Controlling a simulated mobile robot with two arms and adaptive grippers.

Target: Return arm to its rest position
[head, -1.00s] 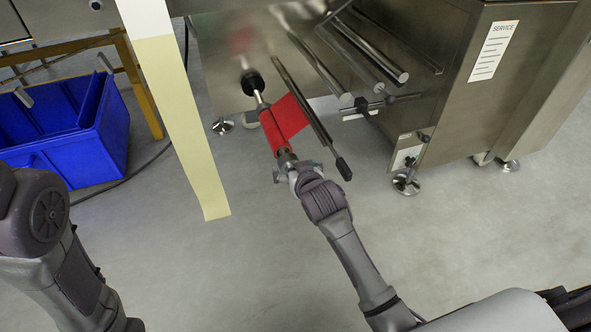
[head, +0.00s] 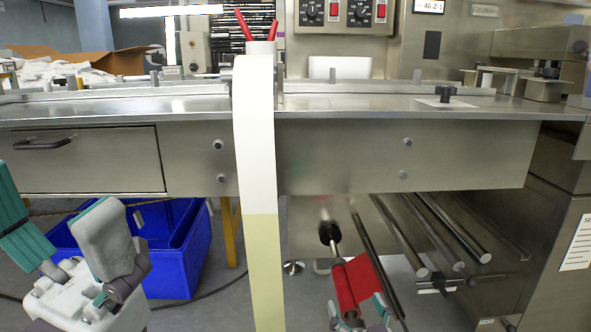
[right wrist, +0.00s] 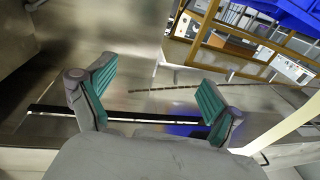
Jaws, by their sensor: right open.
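My right gripper (head: 360,305) is low in the head view, at the near end of the red film roll (head: 356,281). Its teal fingers stand apart; I cannot tell whether they touch the roll or its shaft. In the right wrist view the right gripper (right wrist: 155,92) is open, with no object between its pads and no red roll in sight. My left gripper (head: 65,232) is at the lower left of the head view, in front of the blue crate, with its fingers wide apart and empty. Most of both arms is out of frame.
The steel machine table (head: 350,155) crosses the head view above both grippers. A pale film strip (head: 258,190) hangs between them. The blue crate (head: 182,262) stands on the floor at left. Steel rollers (head: 452,230) project right of the red roll.

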